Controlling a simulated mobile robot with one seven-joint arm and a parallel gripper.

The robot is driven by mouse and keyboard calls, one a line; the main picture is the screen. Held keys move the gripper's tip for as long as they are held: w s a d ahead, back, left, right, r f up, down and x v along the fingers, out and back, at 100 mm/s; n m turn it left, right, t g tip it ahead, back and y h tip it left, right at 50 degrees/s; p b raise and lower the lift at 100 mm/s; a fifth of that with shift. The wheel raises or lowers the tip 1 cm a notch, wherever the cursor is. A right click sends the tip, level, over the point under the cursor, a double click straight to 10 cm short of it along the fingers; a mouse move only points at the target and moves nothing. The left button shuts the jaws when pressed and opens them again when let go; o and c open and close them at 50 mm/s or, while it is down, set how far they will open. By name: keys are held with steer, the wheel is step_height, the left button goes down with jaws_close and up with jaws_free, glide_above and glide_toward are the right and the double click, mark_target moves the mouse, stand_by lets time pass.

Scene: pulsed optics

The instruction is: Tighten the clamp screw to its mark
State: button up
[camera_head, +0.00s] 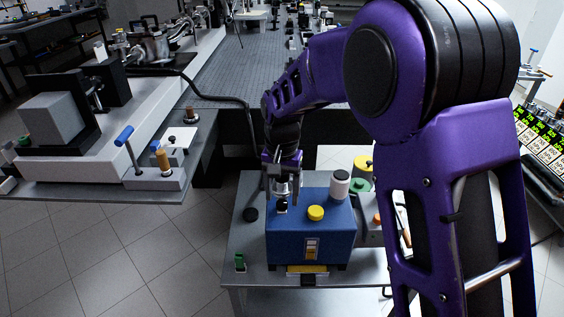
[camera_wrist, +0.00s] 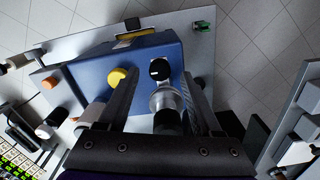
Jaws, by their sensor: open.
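A blue box (camera_head: 285,250) stands on a small grey table. My gripper (camera_head: 283,198) points down over its back left corner. In the wrist view, my gripper (camera_wrist: 160,76) is open, its fingers apart on either side of a round silver part (camera_wrist: 166,100). A black knob (camera_wrist: 159,69) on the blue box shows just beyond it, near the fingertips. I see no contact between the fingers and either part. A yellow knob (camera_head: 316,213) sits on the box to the right. I cannot tell which part is the clamp screw, and its mark cannot be made out.
A white cylinder (camera_head: 340,184) stands at the box's back right. Yellow and green round parts (camera_head: 360,184) are beside it. A small green part (camera_head: 240,262) lies at the table's front left. A bench (camera_head: 150,188) with blue and orange handles is at left.

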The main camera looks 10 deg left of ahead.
mark_target(282, 203)
step_height(282, 203, up, 16)
steer(key=p, duration=0.1)
steer(key=shift+f, duration=0.1)
